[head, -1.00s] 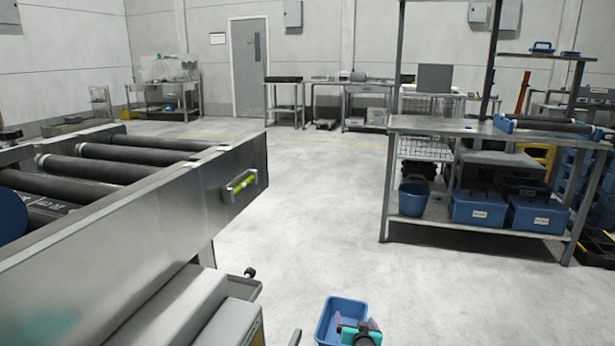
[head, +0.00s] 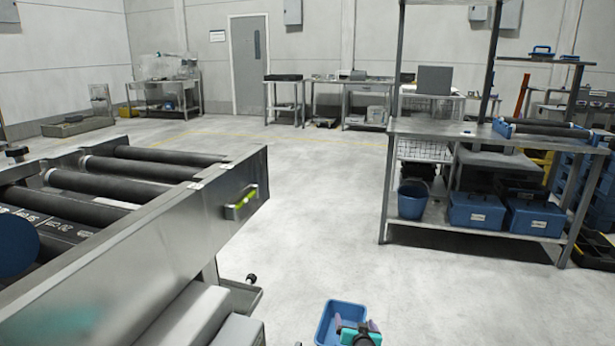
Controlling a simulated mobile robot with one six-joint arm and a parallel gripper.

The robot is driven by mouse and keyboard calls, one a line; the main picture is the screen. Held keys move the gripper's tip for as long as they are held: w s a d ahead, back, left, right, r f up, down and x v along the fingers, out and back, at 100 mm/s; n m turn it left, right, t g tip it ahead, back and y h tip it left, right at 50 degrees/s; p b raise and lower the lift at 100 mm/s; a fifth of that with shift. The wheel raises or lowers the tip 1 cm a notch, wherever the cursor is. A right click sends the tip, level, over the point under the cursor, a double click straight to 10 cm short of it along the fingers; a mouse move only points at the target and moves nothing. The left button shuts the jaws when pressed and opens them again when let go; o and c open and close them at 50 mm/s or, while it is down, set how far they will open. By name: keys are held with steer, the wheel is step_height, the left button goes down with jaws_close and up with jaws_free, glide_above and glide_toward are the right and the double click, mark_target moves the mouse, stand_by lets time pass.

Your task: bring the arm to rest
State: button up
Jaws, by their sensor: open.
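My gripper (head: 356,325) shows at the bottom edge of the head view, right of centre. It is small and partly cut off, with a teal part, a dark round part and pinkish tips set apart. The jaws are open, and I see nothing between them. In the picture it overlaps a blue bin (head: 325,322) low in front. I cannot tell whether it is above the bin, inside it or nearer to me. Most of my arm is out of view.
A steel workbench (head: 440,128) with a blue bucket (head: 412,199) and blue boxes below stands at right. The floor (head: 310,220) between them is clear.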

steer(key=s+r+g+p, duration=0.3)
steer(key=s+g+p, duration=0.3)
steer(key=s, duration=1.2)
steer(key=s+r+n+g+p, duration=0.1)
steer(key=s+r+g+p, duration=0.2)
steer(key=s+p, duration=1)
steer(key=s+r+n+g+p, duration=0.1)
steer(key=s+r+g+p, duration=0.2)
steer(key=s+g+p, duration=0.6)
steer(key=s+p, duration=0.1)
steer(key=s, duration=1.3)
steer(key=shift+r+g, duration=0.15)
steer(key=shift+g, duration=0.15)
steer(key=shift+o, duration=0.4)
